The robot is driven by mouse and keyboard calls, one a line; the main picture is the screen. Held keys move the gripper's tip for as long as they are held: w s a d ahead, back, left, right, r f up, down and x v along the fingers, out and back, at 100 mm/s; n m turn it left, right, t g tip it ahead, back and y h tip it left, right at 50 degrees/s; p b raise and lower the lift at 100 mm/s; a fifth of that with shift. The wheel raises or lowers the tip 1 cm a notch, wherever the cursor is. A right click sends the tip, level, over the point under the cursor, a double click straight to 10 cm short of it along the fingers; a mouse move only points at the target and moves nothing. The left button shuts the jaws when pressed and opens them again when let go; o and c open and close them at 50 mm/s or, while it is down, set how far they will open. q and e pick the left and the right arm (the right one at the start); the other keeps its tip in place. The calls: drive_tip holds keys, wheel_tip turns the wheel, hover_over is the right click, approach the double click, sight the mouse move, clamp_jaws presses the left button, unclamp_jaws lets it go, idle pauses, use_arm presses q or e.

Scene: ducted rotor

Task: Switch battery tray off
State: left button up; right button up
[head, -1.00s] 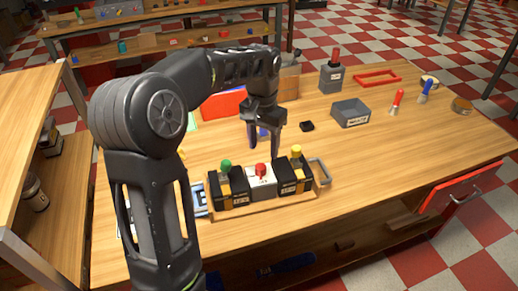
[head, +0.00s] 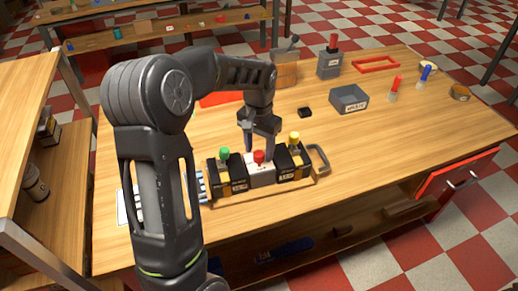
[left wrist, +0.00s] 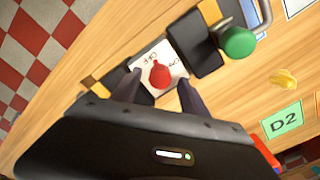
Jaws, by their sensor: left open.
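The battery tray (head: 262,194) is a wooden tray on the table with a grey handle at its right end. In it, a white switch box (head: 262,174) with a red knob (head: 259,157) stands between two black batteries, one with a green knob (head: 224,153) and one with a yellow knob (head: 294,137). My left gripper (head: 260,149) points down over the red knob, open. In the left wrist view the red knob (left wrist: 160,75) lies between the spread fingers, with OFF and ON printed on the white face. I cannot tell whether the fingers touch it.
A grey bin (head: 349,99) and a small black block (head: 304,112) lie behind the tray. Red and blue-handled tools, a grey box with a red handle (head: 330,62) and a red frame (head: 376,64) stand further back. The table's right side is mostly clear.

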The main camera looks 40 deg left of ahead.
use_arm(q)
drive_tip(key=shift+f, duration=0.45)
drive_tip(key=shift+c, duration=0.3)
clamp_jaws()
